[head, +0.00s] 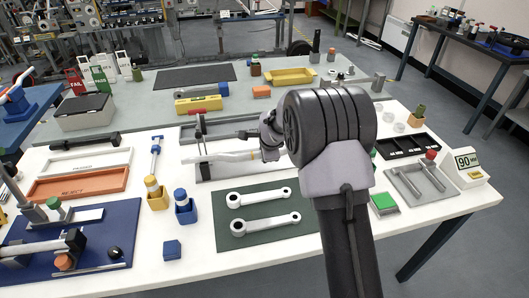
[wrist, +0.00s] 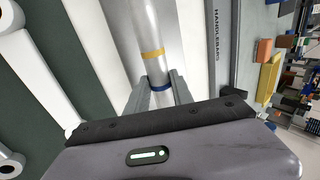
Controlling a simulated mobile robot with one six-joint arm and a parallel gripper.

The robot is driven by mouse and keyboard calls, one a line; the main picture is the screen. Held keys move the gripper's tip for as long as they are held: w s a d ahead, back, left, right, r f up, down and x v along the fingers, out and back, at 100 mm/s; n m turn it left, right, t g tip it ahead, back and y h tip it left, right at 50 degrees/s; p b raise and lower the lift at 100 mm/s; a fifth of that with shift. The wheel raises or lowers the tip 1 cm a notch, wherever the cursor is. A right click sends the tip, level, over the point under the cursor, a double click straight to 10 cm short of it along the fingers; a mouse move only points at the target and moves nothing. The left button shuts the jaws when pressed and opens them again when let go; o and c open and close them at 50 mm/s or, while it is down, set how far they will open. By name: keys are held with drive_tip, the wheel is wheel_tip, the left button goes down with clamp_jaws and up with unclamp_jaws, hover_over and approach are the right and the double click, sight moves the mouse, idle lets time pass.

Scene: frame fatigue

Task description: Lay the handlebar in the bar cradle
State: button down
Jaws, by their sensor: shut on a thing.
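The handlebar is a silver bar with a yellow band (wrist: 152,53) and a blue band in the wrist view. In the head view it (head: 222,157) runs level to the left of my gripper. My gripper (wrist: 162,92) is shut on it near the blue band, one finger on each side. In the head view my gripper (head: 270,138) is partly hidden by my own arm. A low grey-and-white piece (head: 208,172) lies below the bar, and thin upright posts (head: 201,135) stand by its left part. I cannot tell for sure whether this is the bar cradle, or whether the bar touches it.
A grey tray marked HANDLEBARS (wrist: 218,62) lies beside the bar. A green mat (head: 258,236) with two silver crank arms lies in front. Blue and yellow holders (head: 186,212) stand left. A grey plate with metal rods (head: 409,193) lies right, near a display reading 90 (head: 466,165).

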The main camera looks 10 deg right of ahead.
drive_tip(key=shift+f+b, duration=0.55)
drive_tip(key=c, duration=1)
unclamp_jaws()
drive_tip(key=shift+c, duration=0.2)
drive_tip(key=p+v, duration=0.5)
drive_tip(key=v, duration=1.2)
drive_tip(key=shift+r+p, duration=0.2)
drive_tip(key=shift+p, duration=0.1)
